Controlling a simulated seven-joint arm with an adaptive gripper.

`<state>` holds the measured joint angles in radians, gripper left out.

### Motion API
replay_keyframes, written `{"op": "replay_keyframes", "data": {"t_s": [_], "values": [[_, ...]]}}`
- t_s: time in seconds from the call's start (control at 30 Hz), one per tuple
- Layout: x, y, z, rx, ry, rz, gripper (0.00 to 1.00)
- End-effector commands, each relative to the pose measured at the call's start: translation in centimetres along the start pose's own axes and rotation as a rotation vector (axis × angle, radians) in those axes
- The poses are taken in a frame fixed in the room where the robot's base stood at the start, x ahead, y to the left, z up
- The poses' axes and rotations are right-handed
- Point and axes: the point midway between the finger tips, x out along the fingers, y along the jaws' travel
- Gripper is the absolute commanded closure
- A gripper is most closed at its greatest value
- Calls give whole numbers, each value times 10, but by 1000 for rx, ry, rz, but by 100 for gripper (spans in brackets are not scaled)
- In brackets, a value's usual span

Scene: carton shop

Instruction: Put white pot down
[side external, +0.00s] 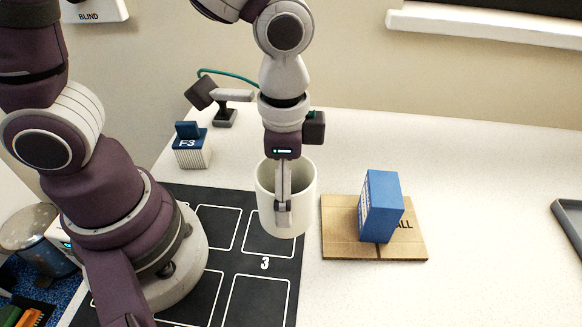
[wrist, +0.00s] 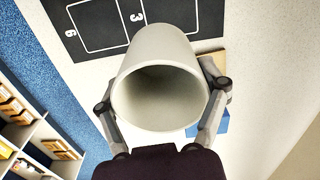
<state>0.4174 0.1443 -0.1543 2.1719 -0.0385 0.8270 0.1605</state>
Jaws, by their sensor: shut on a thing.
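The white pot (side external: 305,205) is a plain, wide-mouthed cylinder, upright in the side view over the black mat's edge near the square marked 3. My gripper (side external: 283,208) points down and is shut on the pot; one finger shows against its near side. In the wrist view the pot (wrist: 155,85) fills the middle, its open mouth towards the camera and its inside empty. The gripper's two fingers (wrist: 163,100) press its left and right sides. The pot's base is hidden in the wrist view, and I cannot tell whether it touches the mat.
The black mat (side external: 222,258) has white outlined squares. Right of the pot, a blue box (side external: 381,207) stands on a brown cardboard sheet (side external: 345,243). A blue-and-white block marked F3 (side external: 192,150) stands behind the mat. A grey tray (side external: 571,222) is at the far right. The white table is clear between.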

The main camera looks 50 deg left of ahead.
Motion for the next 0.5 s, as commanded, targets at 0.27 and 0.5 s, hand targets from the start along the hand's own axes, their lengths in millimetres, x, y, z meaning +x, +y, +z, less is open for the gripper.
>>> {"op": "replay_keyframes", "data": {"t_s": [0.27, 0.5], "values": [[23, -98, 71, -737, -3, 2, 66], [31, -120, 108, -1028, -1, 3, 66]]}}
